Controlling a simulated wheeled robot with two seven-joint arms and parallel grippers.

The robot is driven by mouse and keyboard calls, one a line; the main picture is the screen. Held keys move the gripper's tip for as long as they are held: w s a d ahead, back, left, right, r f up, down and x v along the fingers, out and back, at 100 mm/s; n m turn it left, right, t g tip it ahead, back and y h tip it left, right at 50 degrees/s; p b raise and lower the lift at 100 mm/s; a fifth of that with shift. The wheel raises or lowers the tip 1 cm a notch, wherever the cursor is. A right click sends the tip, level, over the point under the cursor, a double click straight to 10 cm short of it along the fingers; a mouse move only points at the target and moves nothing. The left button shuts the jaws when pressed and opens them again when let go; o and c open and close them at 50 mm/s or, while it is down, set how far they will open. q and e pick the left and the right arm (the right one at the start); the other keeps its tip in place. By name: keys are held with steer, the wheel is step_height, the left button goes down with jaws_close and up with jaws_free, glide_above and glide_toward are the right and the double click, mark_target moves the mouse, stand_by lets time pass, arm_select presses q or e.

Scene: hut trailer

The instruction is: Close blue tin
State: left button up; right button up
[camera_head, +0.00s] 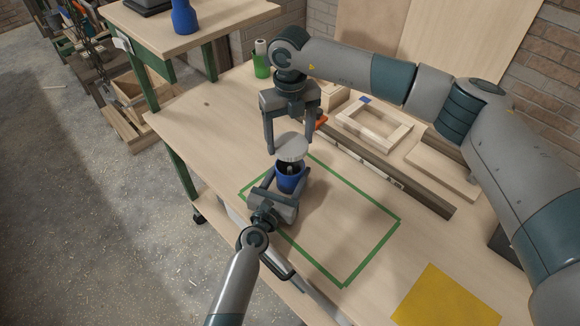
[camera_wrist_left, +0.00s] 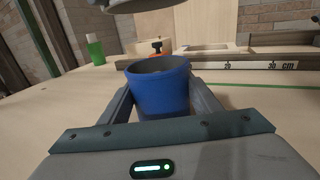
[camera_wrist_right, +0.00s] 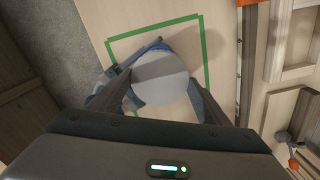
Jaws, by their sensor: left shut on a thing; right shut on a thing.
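The blue tin (camera_head: 291,182) stands upright on the workbench, at the far-left part of a green taped outline. Its top is open. My left gripper (camera_head: 286,187) is shut around the tin's sides; the tin also shows between its fingers in the left wrist view (camera_wrist_left: 160,92). My right gripper (camera_head: 289,146) points down from above and is shut on a round pale grey lid (camera_head: 291,149). The lid is above the tin with a gap between them, seen in the left wrist view (camera_wrist_left: 150,5). In the right wrist view the lid (camera_wrist_right: 160,78) covers most of the tin.
A long ruler rail (camera_head: 375,170) and a wooden frame (camera_head: 373,125) lie right of the tin. A green bottle (camera_head: 261,64) stands behind, near an orange-handled tool (camera_head: 321,121). A yellow sheet (camera_head: 445,298) lies at the front right. The taped area right of the tin is clear.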

glide_above(290, 167)
steer(key=shift+s+f, duration=0.1)
steer(key=shift+f, duration=2.25)
steer(key=shift+f, duration=0.1)
steer(key=shift+f, duration=0.8)
steer(key=shift+f, duration=0.5)
